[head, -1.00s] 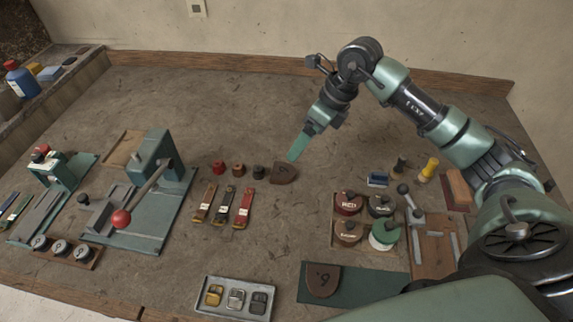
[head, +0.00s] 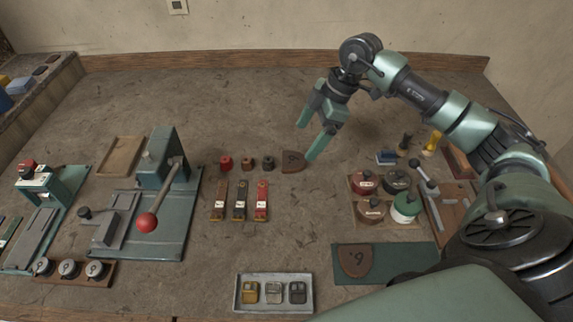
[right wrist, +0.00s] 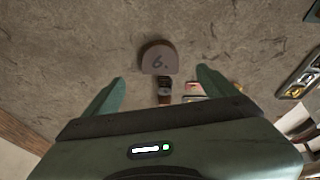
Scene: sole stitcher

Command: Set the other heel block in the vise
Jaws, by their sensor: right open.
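One brown heel block (head: 293,161), rounded on one side and marked with a dark numeral, lies on the bench at mid-table. It also shows in the right wrist view (right wrist: 158,57), with the numeral reading 6, just beyond the fingertips. My right gripper (head: 306,140) is open and empty, above and close to this block. Another brown heel block (head: 355,262), also numbered, lies on a green mat (head: 410,262) at the front right. A wooden fixture with grey bars and a lever (head: 438,205) stands at the right, partly behind my arm; I cannot tell if it is the vise. My left gripper is out of view.
Small dark and red pieces (head: 247,163) stand in a row left of the near block. Three strap-like pieces (head: 240,201) lie in front of them. A lever press (head: 160,160) stands left, round tins (head: 405,207) right, and a buckle tray (head: 273,308) in front.

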